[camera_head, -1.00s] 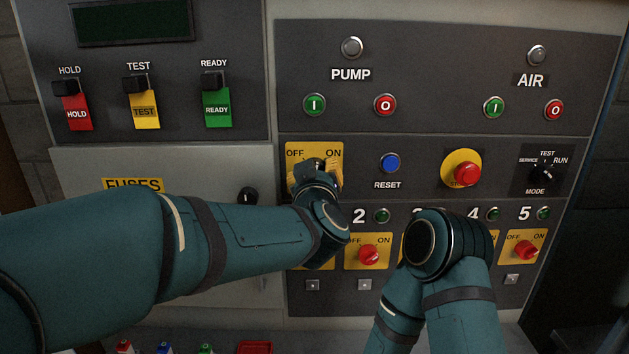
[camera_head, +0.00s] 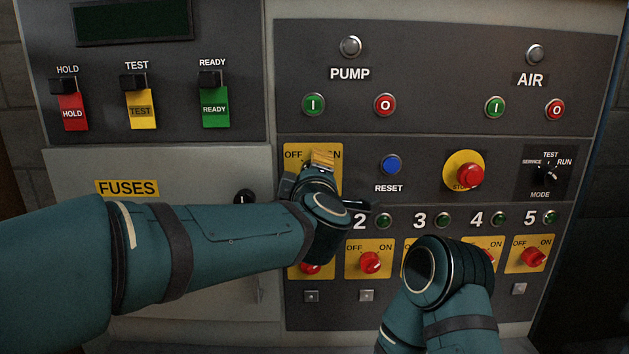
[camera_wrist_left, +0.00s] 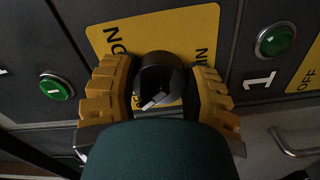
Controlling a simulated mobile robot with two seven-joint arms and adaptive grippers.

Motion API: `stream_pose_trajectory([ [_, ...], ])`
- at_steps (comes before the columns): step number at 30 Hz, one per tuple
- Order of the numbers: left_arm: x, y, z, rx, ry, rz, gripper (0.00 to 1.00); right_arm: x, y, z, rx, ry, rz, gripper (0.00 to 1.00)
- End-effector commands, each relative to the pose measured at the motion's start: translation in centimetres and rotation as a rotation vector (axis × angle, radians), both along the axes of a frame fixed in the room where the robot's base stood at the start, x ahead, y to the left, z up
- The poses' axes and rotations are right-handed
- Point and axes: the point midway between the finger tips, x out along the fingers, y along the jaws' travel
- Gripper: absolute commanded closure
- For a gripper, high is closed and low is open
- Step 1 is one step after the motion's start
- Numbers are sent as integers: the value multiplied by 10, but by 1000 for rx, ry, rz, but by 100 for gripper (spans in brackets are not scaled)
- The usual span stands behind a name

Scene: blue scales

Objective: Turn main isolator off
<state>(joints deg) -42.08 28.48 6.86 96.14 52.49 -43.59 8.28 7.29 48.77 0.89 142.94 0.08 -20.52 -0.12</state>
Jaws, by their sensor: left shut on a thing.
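The main isolator is a black round knob (camera_wrist_left: 158,72) on a yellow plate (camera_head: 292,154) marked OFF at left and ON at right. In the head view my left gripper (camera_head: 320,162) covers the knob and part of the ON lettering. In the left wrist view the yellow-padded fingers of my left gripper (camera_wrist_left: 160,88) stand on both sides of the knob, shut on it.
A blue reset button (camera_head: 391,165) and a red stop button (camera_head: 469,175) on yellow lie to the right. Below is a row of red rotary switches (camera_head: 370,262) with green lamps. A fuse cabinet door (camera_head: 75,170) with a black knob (camera_head: 244,198) lies left.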

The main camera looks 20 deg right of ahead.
Motion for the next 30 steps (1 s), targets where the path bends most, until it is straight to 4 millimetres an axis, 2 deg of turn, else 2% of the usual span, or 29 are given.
stream_pose_trajectory([
  [9,0,-1,-1,-116,36,-1,87,1,0,-3,0,-2,-1,25],
  [26,-1,-1,0,-139,42,-3,87,1,0,-4,0,-2,-1,25],
  [27,-1,-1,0,-139,42,-3,35,1,0,-4,0,-2,-1,25],
  [28,-1,-1,0,-139,42,-3,24,1,0,-4,0,-2,-1,25],
  [29,-1,-1,0,-139,42,-2,19,1,0,-4,0,-2,-1,25],
  [30,0,-1,0,-139,42,-2,19,1,0,-4,0,-2,-1,25],
])
